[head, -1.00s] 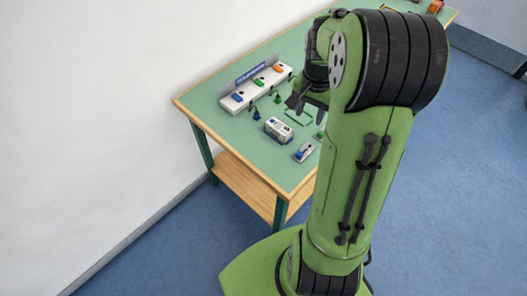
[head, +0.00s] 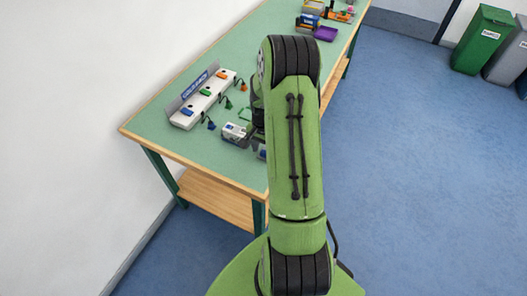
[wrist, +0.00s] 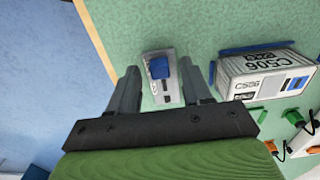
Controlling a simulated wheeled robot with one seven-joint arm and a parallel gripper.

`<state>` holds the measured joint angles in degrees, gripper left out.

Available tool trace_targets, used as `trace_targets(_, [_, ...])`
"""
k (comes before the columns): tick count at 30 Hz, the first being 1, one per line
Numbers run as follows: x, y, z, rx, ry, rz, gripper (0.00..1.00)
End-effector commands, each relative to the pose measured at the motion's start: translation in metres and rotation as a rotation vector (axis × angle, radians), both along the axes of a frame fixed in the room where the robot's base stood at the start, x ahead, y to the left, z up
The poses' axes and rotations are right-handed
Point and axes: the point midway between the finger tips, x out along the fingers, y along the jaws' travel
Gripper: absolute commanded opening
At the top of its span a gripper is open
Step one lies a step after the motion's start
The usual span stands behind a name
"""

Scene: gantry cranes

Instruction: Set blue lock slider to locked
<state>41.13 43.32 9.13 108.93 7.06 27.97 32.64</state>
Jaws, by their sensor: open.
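The lock slider, a small grey plate (wrist: 163,90) with a blue knob (wrist: 159,68), lies on the green table top. In the wrist view it shows between and beyond the fingertips of my gripper (wrist: 160,66). The knob sits toward the upper part of the plate in that view. My gripper is open and nothing is held. I cannot tell its exact height above the slider. In the head view only a bit of the slider (head: 262,153) shows beside my arm, and the gripper is mostly hidden.
A white box marked C506 (wrist: 262,75) stands just right of the slider, close to the right finger. A white rail (head: 203,100) with coloured blocks stands along the wall side. Small coloured plugs (head: 229,103) lie nearby. The table edge (wrist: 95,40) is left of the slider.

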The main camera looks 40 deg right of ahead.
Motion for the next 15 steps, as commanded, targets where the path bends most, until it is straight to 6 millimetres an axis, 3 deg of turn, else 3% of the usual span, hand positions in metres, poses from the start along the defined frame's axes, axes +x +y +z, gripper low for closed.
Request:
trace_targets(10, [0.0001, -0.0002, -0.0082, -0.001, 0.0, 0.0, 0.49])
trace_targets(15, [0.0001, -0.0001, -0.008, -0.001, 0.0, 0.0, 0.23])
